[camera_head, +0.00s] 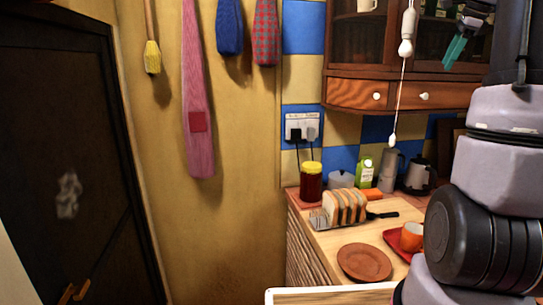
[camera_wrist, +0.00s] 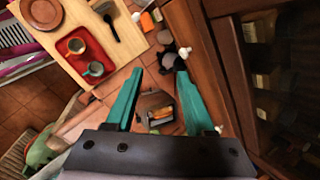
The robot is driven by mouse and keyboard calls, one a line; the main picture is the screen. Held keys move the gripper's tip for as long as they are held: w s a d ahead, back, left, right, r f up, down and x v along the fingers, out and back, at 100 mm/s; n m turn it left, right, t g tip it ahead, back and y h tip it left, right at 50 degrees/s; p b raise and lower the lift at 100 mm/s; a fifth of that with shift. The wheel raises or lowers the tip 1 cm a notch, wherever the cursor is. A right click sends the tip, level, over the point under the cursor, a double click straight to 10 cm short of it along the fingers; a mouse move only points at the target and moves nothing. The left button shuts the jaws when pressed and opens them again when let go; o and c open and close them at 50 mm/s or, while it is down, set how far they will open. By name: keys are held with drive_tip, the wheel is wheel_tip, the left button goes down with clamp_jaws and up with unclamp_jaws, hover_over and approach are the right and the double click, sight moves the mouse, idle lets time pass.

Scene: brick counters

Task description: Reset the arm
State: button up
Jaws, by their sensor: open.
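My gripper (camera_wrist: 160,76) shows in the wrist view as two teal fingers spread apart with nothing between them. In the head view its teal fingers (camera_head: 455,48) are at the upper right, in front of the dark glass-fronted wall cabinet (camera_head: 352,75). My arm rises along the right edge of the head view and hides part of the counter and cabinet. The wrist camera looks down past the fingers toward the counter and floor.
The wooden counter (camera_head: 325,243) holds a bread loaf (camera_head: 345,206), a brown plate (camera_head: 364,262), a red jar (camera_head: 311,182) and an orange mug (camera_head: 411,237) on a red tray (camera_head: 394,241). A white pull cord (camera_head: 400,85) hangs before the cabinet. A dark door (camera_head: 65,160) stands left.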

drive_tip(key=s+a+f+n+t+y, duration=0.1)
drive_tip(key=s+a+f+n, duration=0.1)
drive_tip(key=s+a+n, duration=0.85)
drive_tip(key=s+a+f+n+t, duration=0.1)
drive_tip(key=s+a+f+n, duration=0.15)
drive_tip(key=s+a, duration=0.85)
drive_tip(key=s+a+f+n, duration=0.2)
drive_tip(key=a+f+n, duration=0.3)
drive_tip(key=a, duration=0.3)
drive_tip(key=shift+s+a+n, duration=0.25)
drive_tip(key=shift+s+n, duration=0.05)
drive_tip(key=shift+s, duration=0.1)
drive_tip(key=shift+d, duration=0.1)
